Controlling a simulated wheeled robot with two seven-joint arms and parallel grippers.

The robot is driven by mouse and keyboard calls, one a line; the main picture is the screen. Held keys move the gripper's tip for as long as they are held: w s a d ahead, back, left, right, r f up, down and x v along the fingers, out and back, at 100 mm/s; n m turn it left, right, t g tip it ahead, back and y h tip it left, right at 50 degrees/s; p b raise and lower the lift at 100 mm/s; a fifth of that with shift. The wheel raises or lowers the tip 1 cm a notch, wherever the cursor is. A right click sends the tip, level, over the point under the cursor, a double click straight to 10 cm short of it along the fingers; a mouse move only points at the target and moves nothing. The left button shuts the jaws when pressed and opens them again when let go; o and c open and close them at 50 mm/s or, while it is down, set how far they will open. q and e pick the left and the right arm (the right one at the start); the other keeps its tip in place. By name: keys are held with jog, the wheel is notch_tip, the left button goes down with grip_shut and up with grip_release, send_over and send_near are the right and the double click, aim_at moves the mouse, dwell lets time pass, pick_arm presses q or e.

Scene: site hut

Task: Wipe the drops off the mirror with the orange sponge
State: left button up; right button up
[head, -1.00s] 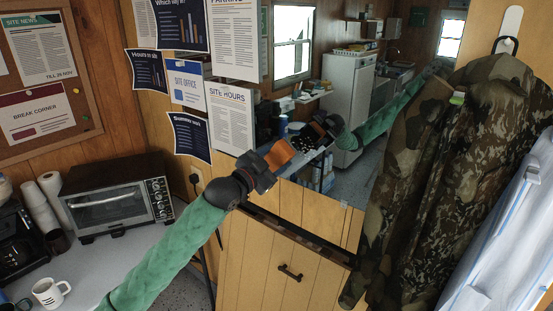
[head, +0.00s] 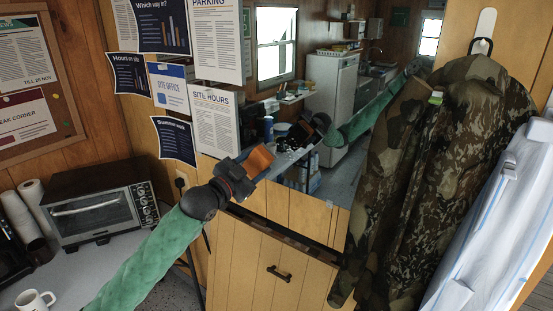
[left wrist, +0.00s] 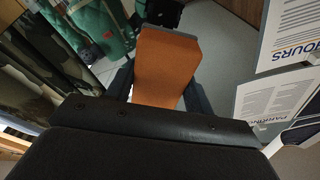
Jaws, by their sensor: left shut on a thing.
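My left gripper (head: 240,172) reaches in from the left and is shut on the orange sponge (head: 259,162). The sponge sticks out beyond the fingers toward the mirror (head: 336,172), which reflects the room and my green arm. I cannot tell whether the sponge touches the glass. In the left wrist view the sponge (left wrist: 165,62) stands between the fingers, with the mirror's reflection behind it. I cannot make out any drops on the mirror. My right gripper is not in view.
A camouflage jacket (head: 440,150) hangs from a hook at the right and covers part of the mirror. Posters (head: 213,118) are on the wall left of the mirror. A wooden cabinet (head: 255,275) stands below. A toaster oven (head: 100,205) and a mug (head: 36,300) are at left.

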pick_arm(q)
send_near(281, 146)
jog(key=shift+x, duration=2.15)
jog(key=shift+x, duration=1.05)
jog(key=shift+d+f, duration=0.1)
jog(key=shift+f, duration=0.05)
jog(key=shift+s+d+p, duration=0.3)
jog(key=shift+s+d, duration=0.95)
jog(key=shift+d, duration=0.35)
jog(key=shift+w, duration=0.1)
jog(key=shift+w+a, duration=0.6)
jog(key=shift+a, duration=0.25)
jog(key=shift+w+a, duration=0.6)
jog(key=shift+a, duration=0.2)
